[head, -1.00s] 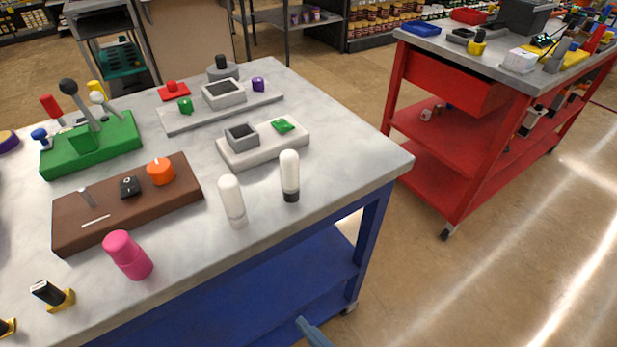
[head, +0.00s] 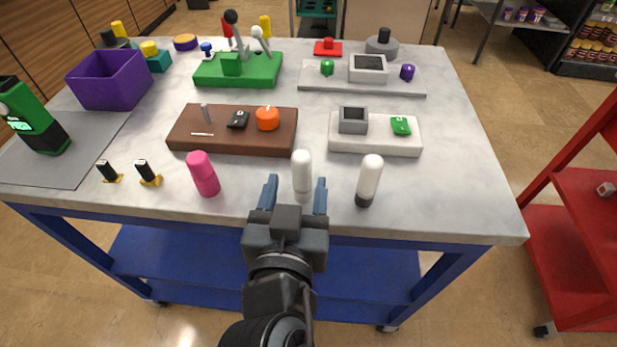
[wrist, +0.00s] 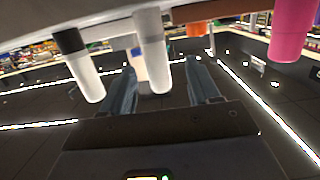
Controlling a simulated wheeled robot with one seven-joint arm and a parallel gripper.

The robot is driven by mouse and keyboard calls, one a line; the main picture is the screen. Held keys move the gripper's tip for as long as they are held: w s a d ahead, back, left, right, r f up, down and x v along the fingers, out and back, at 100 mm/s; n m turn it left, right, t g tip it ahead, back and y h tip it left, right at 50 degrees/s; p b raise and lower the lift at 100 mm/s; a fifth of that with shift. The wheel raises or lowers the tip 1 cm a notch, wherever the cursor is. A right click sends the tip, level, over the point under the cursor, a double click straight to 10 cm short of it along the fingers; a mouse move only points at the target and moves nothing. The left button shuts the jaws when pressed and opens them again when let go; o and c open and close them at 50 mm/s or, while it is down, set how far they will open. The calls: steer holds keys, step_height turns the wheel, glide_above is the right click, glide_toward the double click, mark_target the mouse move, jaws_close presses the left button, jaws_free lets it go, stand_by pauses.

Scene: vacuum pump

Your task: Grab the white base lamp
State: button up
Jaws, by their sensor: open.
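The white base lamp (head: 302,172), a whitish rounded cylinder with a pale base, stands upright near the table's front edge. In the wrist view it shows upside down in the middle (wrist: 153,50). My gripper (head: 295,184) is open, with one blue-grey finger on each side of this lamp in the picture. The wrist view also shows the lamp between the fingers (wrist: 161,68). Neither finger visibly touches it; how deep it sits between them is hard to tell. A similar lamp with a black base (head: 369,180) stands just to the right.
A pink cylinder (head: 203,174) stands to the left of the gripper. Behind are a brown block (head: 235,145) with knobs and a pale block (head: 375,146) with a grey box and green piece. A red cart (head: 575,220) stands at right. The table's right front corner is clear.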

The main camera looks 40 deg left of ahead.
mark_target(301, 180)
steer(key=shift+p+x, duration=0.5)
steer(key=shift+x, duration=1.75)
steer(key=shift+w+d, duration=0.1)
steer(key=shift+d, duration=0.05)
steer(key=c, duration=1.1)
steer(key=shift+o, duration=0.2)
